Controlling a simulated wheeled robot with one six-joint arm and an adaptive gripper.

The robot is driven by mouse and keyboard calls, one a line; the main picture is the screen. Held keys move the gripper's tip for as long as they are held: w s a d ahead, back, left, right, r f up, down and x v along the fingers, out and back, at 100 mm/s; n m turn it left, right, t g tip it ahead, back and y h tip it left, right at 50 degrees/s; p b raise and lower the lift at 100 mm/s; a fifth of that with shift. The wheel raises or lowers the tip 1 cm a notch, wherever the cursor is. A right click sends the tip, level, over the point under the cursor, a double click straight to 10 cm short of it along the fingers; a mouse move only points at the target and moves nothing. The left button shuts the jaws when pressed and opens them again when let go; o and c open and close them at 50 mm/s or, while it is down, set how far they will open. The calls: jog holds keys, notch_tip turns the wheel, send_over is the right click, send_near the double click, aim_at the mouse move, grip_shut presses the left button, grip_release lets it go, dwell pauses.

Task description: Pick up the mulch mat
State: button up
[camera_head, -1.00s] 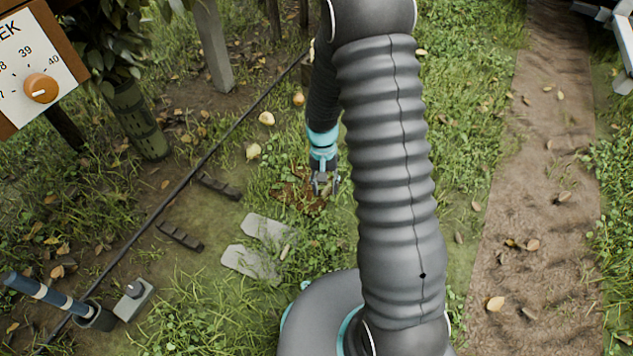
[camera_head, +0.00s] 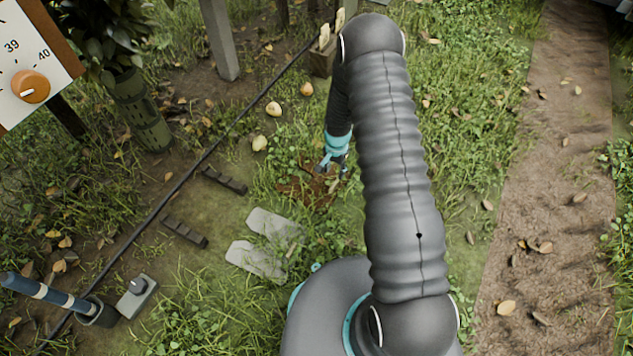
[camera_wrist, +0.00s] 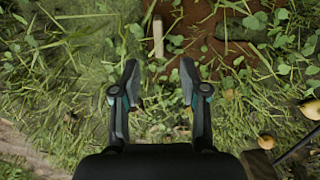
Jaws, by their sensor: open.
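A reddish-brown patch (camera_head: 303,190), which looks like the mulch mat, lies on the ground, partly covered by grass and leaves. Its outline is hard to make out. In the wrist view the brown patch (camera_wrist: 210,28) shows at the top, beyond my fingertips. A pale narrow stick or peg (camera_wrist: 158,36) lies or stands at its left edge. My gripper (camera_head: 332,163) is just above and right of the patch in the head view. In the wrist view my gripper (camera_wrist: 160,80) is open, with only grass between its fingers.
Pears (camera_head: 273,108) lie on the ground left of my arm. Two grey slabs (camera_head: 275,225) lie below the patch. A dark hose (camera_head: 185,178) runs diagonally on the left. A wooden block with pale tags (camera_head: 322,60) stands behind. A dirt path (camera_head: 545,200) is on the right.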

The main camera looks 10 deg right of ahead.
aim_at(334, 185)
notch_tip(334, 185, down, 10)
jog(key=shift+f+b, duration=0.1)
jog(key=shift+b, duration=0.3)
grip_shut()
